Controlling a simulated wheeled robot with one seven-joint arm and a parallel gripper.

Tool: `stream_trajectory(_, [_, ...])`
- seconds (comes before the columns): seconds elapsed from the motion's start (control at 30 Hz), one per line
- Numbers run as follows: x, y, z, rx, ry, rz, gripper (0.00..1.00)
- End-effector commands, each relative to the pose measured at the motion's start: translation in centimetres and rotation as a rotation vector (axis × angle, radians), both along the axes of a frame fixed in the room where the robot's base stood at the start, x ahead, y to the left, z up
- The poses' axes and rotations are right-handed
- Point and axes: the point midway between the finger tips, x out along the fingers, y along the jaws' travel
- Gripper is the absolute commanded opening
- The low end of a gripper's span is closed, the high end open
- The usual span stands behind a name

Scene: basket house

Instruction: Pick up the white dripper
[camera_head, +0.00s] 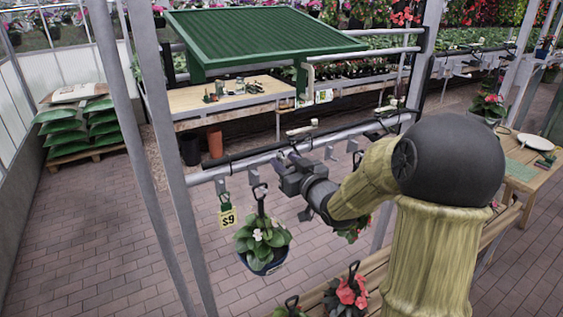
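No white dripper can be made out with certainty. A small pale fitting (302,129) sits on the dark pipe just behind and above my gripper, and a similar one (389,108) sits further right; both are too small to identify. My gripper (283,162) is at the grey metal rail in the middle of the view, seen from behind and the side. Its fingers are dark and small against the rail. I cannot tell whether they are apart or hold anything.
A grey post (180,190) stands left of my gripper. Brick floor at left is clear.

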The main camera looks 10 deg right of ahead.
Motion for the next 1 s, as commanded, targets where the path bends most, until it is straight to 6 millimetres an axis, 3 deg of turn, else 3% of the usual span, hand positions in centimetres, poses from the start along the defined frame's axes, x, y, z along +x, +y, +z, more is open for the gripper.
stream_trajectory(0.57, [4.8, 1.1, 0.2, 0.001, 0.001, 0.001, 0.38])
stream_trajectory(1.0, [5.1, 1.1, 0.0, 0.0, 0.0, 0.0, 0.38])
